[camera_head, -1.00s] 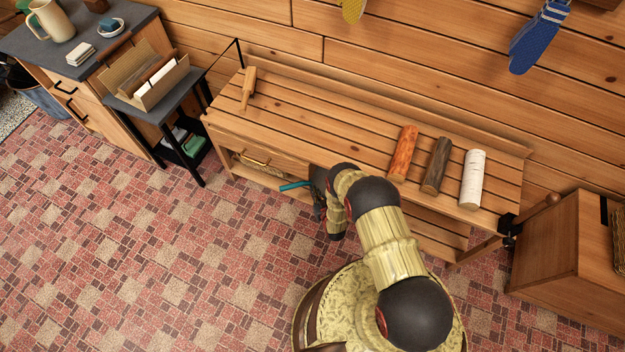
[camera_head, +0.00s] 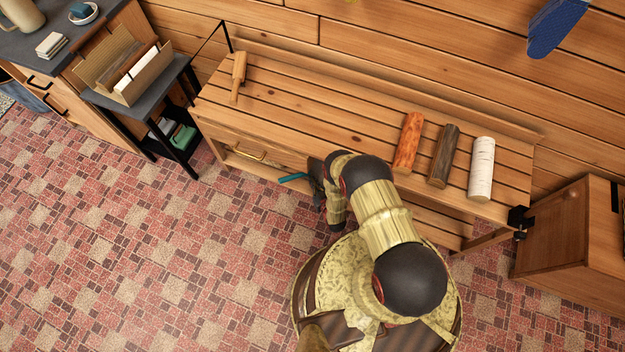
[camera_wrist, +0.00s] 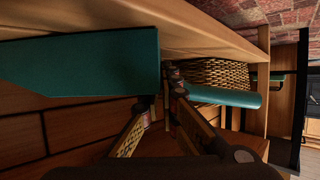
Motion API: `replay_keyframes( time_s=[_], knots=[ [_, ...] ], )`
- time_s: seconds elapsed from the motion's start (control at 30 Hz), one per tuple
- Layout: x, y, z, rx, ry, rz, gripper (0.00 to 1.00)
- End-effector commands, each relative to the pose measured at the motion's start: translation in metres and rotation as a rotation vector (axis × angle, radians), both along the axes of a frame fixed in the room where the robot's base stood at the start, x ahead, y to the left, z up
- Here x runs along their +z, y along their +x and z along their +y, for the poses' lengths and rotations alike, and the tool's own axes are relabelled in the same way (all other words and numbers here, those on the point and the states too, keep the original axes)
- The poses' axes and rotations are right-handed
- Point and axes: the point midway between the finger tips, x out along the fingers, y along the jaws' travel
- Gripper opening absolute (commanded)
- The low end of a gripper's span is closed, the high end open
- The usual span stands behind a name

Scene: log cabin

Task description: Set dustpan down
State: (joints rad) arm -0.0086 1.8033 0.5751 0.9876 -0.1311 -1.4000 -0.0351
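The teal dustpan shows in the wrist view as a broad flat part (camera_wrist: 80,65) on the left and a rounded handle (camera_wrist: 225,96) on the right. My gripper (camera_wrist: 170,88) is between these parts, with its fingers closed in around the dustpan's narrow middle. The contact itself is dark and partly hidden. In the head view my gripper (camera_head: 316,178) is low at the front of the slatted wooden bench (camera_head: 300,108). A teal end of the dustpan (camera_head: 292,178) sticks out to its left, and my arm hides the rest. I cannot tell whether the dustpan touches the bench.
Three logs (camera_head: 442,155) and a wooden mallet-like tool (camera_head: 238,77) lie on the bench top. A woven basket (camera_wrist: 215,73) sits close beyond the handle. A small black side table (camera_head: 150,105) stands left of the bench. The patterned floor at front left is clear.

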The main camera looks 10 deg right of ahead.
Motion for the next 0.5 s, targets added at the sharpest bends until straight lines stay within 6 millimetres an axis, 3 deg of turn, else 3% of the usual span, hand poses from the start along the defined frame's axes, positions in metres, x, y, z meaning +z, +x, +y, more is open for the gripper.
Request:
replay_keyframes(
  time_s=[0.17,0.5],
  knots=[
    [-0.0020,0.0010,0.0000,0.000,0.000,-0.002,0.00],
    [-0.0020,0.0006,0.0001,0.000,0.000,-0.001,0.22]
  ],
)
